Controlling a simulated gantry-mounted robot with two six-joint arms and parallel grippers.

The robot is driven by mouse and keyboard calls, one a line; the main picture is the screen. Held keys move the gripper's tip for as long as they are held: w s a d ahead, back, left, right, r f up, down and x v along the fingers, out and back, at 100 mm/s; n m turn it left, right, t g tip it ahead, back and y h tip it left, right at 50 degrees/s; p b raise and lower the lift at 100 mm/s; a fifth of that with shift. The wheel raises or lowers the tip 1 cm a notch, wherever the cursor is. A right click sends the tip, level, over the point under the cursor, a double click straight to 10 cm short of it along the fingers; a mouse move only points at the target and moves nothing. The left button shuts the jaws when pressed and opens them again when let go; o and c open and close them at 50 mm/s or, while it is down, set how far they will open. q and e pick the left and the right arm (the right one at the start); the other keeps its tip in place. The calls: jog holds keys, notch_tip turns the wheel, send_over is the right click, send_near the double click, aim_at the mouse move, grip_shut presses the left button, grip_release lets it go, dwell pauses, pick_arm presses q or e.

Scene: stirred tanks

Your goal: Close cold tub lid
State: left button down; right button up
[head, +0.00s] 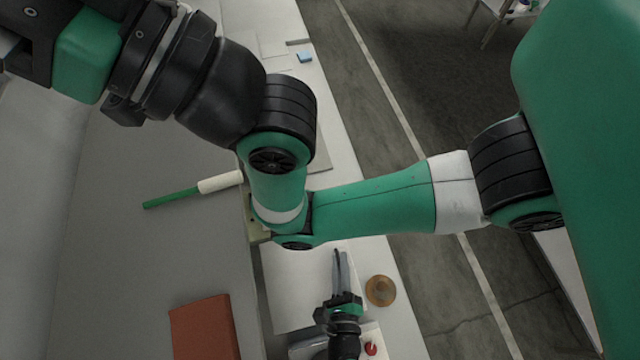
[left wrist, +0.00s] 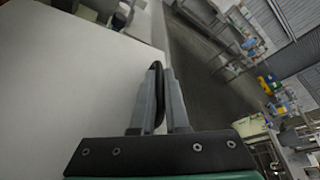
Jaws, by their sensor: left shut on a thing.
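My left gripper (head: 341,268) is low in the middle of the head view, over the edge of a flat white panel (head: 293,285) that looks like the cold tub lid. In the left wrist view its two grey fingers (left wrist: 162,105) are close together around a thin black curved piece (left wrist: 157,70), which looks like a handle. A broad pale surface (left wrist: 70,85) fills the left of that view. Behind the gripper, a white box edge (head: 308,349) shows, with a small red thing (head: 371,348) beside it. My gripper hides part of the box. I cannot tell how far the lid is open.
A round brown object (head: 380,290) stands close right of my left gripper. A red-brown block (head: 204,328) and a green-and-white stick (head: 193,189) lie to the left. A small blue item (head: 305,57) is on the far bench. Grey floor lies right of the bench.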

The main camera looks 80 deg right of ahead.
pick_arm(q)
jog(key=shift+s+f+m, duration=0.25)
jog(key=shift+f+m, duration=0.15)
jog(key=shift+f, duration=0.7)
jog(key=c, duration=1.2)
grip_release()
jog(key=shift+d, duration=0.1)
jog(key=shift+t+y, duration=0.3)
jog(key=shift+t, duration=0.1)
jog(key=v, duration=1.1)
jog(key=shift+a+p, duration=0.35)
jog(key=shift+w, duration=0.1)
